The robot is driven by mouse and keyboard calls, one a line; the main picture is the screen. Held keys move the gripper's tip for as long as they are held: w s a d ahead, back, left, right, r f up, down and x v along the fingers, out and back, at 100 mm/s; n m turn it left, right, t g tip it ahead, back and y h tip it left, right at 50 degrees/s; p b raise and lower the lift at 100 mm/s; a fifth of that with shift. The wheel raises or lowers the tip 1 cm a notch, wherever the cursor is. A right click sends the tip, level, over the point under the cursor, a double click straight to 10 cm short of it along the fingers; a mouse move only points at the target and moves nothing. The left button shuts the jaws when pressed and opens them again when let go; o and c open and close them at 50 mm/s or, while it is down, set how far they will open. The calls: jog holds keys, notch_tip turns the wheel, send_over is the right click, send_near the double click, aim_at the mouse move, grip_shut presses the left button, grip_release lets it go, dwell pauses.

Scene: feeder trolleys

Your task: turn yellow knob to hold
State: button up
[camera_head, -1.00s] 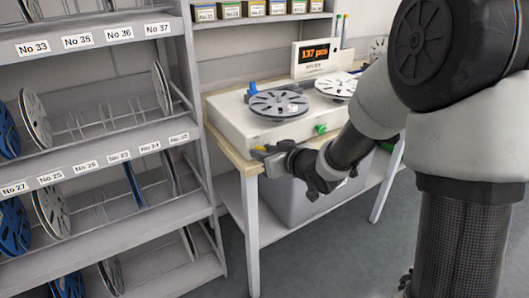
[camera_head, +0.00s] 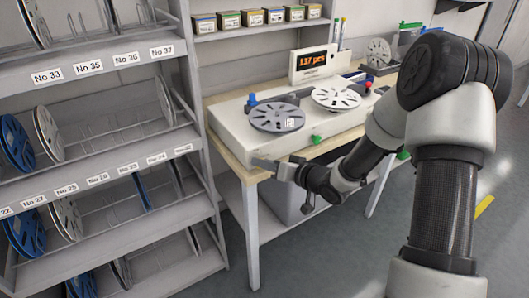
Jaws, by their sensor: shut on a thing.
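The counting machine (camera_head: 232,130) stands on the wooden-edged bench, with two grey reels on top and a display reading 137 pcs. My gripper (camera_head: 266,164) is at the front left of the machine, by the bench edge. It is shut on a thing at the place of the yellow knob. The yellow knob itself is hidden behind the fingers, so its setting cannot be read. A green knob (camera_head: 316,139) shows on the machine's front, right of my gripper.
A shelf rack (camera_head: 110,175) with reels stands close on the left. The bench edge (camera_head: 228,162) is just under my gripper. A grey bin (camera_head: 290,205) is below the bench. Grey floor is free in front.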

jog(key=shift+w+d+f+m+y+p, duration=0.15)
jog(key=shift+m+y+p, duration=0.45)
jog(key=shift+m, duration=0.9)
jog(key=shift+s+f+m+y+p, duration=0.1)
jog(key=shift+f+m+y+p, duration=0.15)
jog(key=shift+m+y, duration=1)
jog(key=shift+w+d+f+m+y+p, duration=0.15)
jog(key=shift+m+y+p, duration=0.35)
jog(key=shift+m, duration=1.25)
jog(key=shift+s, duration=0.1)
jog(key=o, duration=1)
